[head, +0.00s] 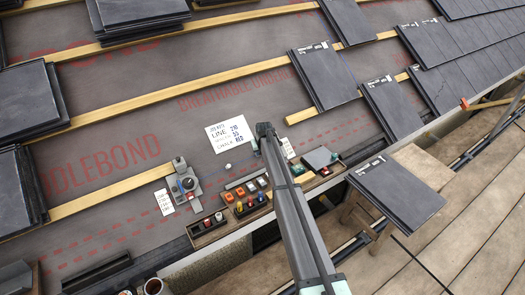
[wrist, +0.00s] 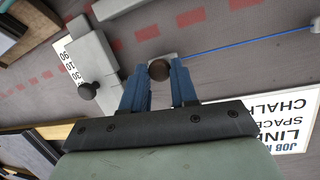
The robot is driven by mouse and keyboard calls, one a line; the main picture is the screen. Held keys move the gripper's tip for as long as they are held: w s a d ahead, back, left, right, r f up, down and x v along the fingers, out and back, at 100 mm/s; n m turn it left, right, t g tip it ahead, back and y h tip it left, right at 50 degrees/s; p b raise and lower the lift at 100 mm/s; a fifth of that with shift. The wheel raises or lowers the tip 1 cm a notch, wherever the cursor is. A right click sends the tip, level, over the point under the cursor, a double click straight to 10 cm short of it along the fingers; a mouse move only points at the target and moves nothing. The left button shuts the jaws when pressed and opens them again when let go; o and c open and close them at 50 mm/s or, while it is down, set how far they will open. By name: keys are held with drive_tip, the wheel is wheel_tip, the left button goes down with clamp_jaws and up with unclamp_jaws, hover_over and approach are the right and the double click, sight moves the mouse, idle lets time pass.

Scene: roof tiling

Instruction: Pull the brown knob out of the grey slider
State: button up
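In the wrist view, a round dark brown knob (wrist: 159,70) sits on a small light-grey block (wrist: 169,58), with a blue line running right from it. A second dark brown knob (wrist: 87,91) sticks out from a larger grey piece (wrist: 93,52) on the left, beside a numbered scale strip (wrist: 70,62). I cannot tell for sure which grey piece is the slider. My gripper (wrist: 159,82) has its blue fingers apart, one each side of the first knob, with a gap showing. In the head view my gripper (head: 265,132) is over the membrane, hiding these parts.
A white notice card (head: 230,133) lies left of my gripper. Slates (head: 325,75) and wooden battens (head: 155,103) surround the work area.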

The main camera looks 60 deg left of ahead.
drive_tip(key=o, duration=0.4)
drive_tip(key=v, duration=1.3)
drive_tip(key=shift+d+r, duration=0.15)
drive_tip(key=shift+r, duration=0.2)
